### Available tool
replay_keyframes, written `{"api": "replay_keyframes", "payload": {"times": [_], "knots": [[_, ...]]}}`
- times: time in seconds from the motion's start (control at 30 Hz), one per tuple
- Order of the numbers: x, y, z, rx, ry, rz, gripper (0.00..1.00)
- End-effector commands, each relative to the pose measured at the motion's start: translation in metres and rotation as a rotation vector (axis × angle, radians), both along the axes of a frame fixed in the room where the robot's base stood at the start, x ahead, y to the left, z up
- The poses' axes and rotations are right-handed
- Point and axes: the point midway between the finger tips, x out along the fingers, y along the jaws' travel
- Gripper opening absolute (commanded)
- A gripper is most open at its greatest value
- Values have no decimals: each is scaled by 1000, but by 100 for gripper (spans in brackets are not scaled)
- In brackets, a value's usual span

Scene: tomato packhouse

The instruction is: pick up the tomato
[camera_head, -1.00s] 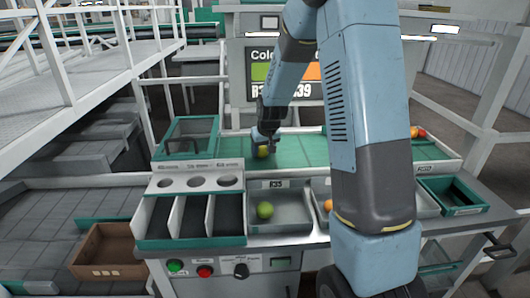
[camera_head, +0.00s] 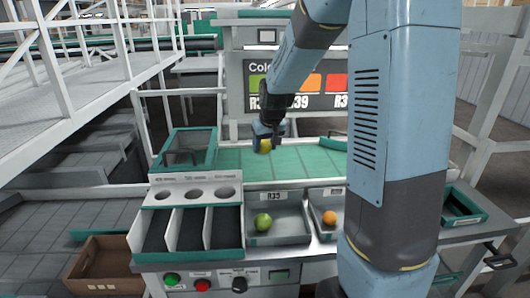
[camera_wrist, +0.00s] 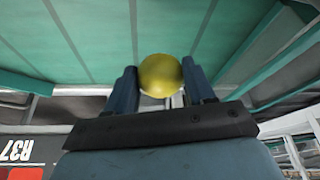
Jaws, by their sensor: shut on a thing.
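A yellow-green tomato (camera_head: 265,146) is between the fingers of my gripper (camera_head: 268,140), held above the green mat (camera_head: 300,160) of the sorting table. In the wrist view the tomato (camera_wrist: 161,75) sits between the two dark blue fingers of my gripper (camera_wrist: 163,85), which are shut on it. A green tomato (camera_head: 263,221) lies in the grey bin labelled R35 (camera_head: 290,235). An orange tomato (camera_head: 330,217) lies in the bin to its right.
A panel with three round holes (camera_head: 193,192) and narrow dark slots stands left of the bins. A lidded green-framed box (camera_head: 190,140) is behind it. A brown crate (camera_head: 105,265) is at lower left. A green tray (camera_head: 463,205) is at right.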

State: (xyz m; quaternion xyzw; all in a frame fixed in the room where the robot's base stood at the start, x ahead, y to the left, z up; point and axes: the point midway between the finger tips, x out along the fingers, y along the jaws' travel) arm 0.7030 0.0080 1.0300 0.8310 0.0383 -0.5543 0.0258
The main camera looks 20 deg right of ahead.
Motion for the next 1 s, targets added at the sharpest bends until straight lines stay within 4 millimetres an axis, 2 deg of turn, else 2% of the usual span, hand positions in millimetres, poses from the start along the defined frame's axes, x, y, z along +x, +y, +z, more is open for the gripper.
{"api": "replay_keyframes", "payload": {"times": [0.1, 0.4, 0.63, 1.0], "knots": [[-25, -1, 10, 0, 0, -1, 39], [-68, -3, 29, 0, 1, -2, 39], [-84, -3, 35, -1, 2, -1, 39], [-87, -3, 36, 1, 2, -2, 39]]}}
